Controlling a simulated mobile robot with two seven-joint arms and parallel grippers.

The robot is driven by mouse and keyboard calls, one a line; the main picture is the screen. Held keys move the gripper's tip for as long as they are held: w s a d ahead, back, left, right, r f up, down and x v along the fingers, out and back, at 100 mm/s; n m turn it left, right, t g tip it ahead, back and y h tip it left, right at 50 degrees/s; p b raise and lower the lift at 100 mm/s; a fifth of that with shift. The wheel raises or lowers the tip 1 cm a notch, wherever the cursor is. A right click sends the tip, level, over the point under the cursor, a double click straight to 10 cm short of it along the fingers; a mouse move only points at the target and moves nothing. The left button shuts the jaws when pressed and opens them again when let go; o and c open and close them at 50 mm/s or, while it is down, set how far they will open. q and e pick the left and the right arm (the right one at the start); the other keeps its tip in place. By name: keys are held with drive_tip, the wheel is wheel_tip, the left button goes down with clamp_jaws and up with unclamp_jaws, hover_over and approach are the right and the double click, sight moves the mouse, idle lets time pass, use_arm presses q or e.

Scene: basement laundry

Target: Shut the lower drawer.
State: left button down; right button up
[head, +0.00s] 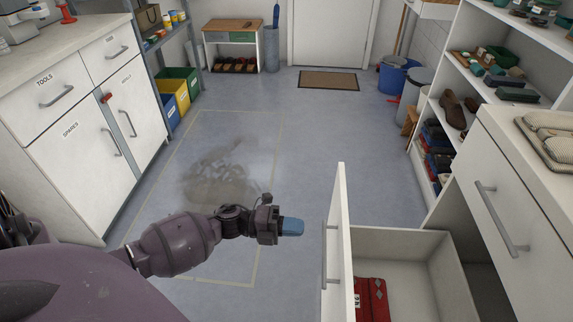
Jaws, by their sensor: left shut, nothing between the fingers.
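The lower drawer (339,250) of the white cabinet at the right is pulled out. Its tall front panel faces left and carries a metal bar handle (326,254). A red item (372,299) with a white label lies inside the drawer. My right gripper is not in view.
The upper drawer (503,213) with its bar handle is closed. White shelves (450,90) with shoes and folded items stand behind it. A white cabinet (75,120) stands at the left. The floor between is clear, with a dark stain (215,177).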

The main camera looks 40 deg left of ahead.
sight(342, 231)
use_arm(q)
drive_tip(key=x, duration=0.8)
drive_tip(key=shift+b, duration=0.35)
drive_tip(key=shift+w+d, duration=0.25)
drive_tip(key=shift+d, duration=0.1)
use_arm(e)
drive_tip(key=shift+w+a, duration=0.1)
use_arm(q)
drive_tip(key=shift+w+d, duration=0.1)
